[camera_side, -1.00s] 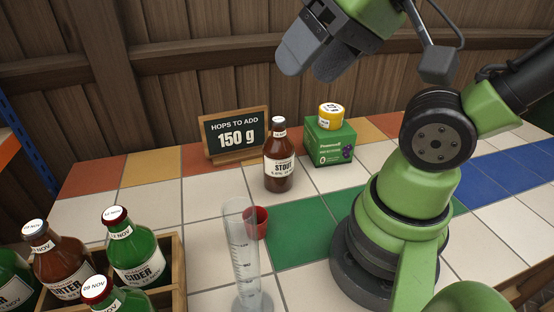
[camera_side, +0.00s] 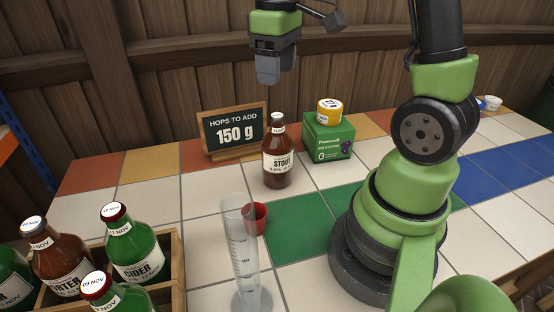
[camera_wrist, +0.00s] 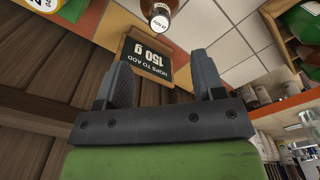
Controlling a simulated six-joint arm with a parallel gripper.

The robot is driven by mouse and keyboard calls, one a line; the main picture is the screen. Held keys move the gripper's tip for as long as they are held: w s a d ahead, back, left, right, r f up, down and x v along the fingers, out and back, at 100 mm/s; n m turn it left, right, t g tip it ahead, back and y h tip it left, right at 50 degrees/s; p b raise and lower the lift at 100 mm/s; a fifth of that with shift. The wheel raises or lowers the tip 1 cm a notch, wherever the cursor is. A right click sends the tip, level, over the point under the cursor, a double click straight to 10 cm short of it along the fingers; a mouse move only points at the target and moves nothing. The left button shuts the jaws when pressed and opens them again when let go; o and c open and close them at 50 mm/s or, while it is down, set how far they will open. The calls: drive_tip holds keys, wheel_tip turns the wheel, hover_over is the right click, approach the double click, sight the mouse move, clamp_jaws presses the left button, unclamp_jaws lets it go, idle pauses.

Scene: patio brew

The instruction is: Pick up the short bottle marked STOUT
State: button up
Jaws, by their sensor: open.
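The short brown bottle marked STOUT (camera_side: 278,155) stands upright on the white tiles, in front of the chalkboard sign. My gripper (camera_side: 268,80) points down above the bottle, clear of its cap. In the wrist view my gripper (camera_wrist: 165,85) shows two fingers spread apart with nothing between them. The top of the STOUT bottle (camera_wrist: 160,20) shows at the upper edge of the wrist view, beyond the fingertips, with most of its body out of frame.
The chalkboard sign (camera_side: 235,132) reads 150 g. A clear measuring cylinder (camera_side: 241,255) and red cup (camera_side: 259,217) stand in front. A wooden crate (camera_side: 178,265) of bottles is at left.

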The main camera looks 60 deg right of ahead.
sight(277, 115)
drive_tip(key=shift+d+f, duration=0.2)
drive_tip(key=shift+f, duration=0.3)
drive_tip(key=f, duration=0.9)
drive_tip(key=shift+a+f, duration=0.2)
clamp_jaws()
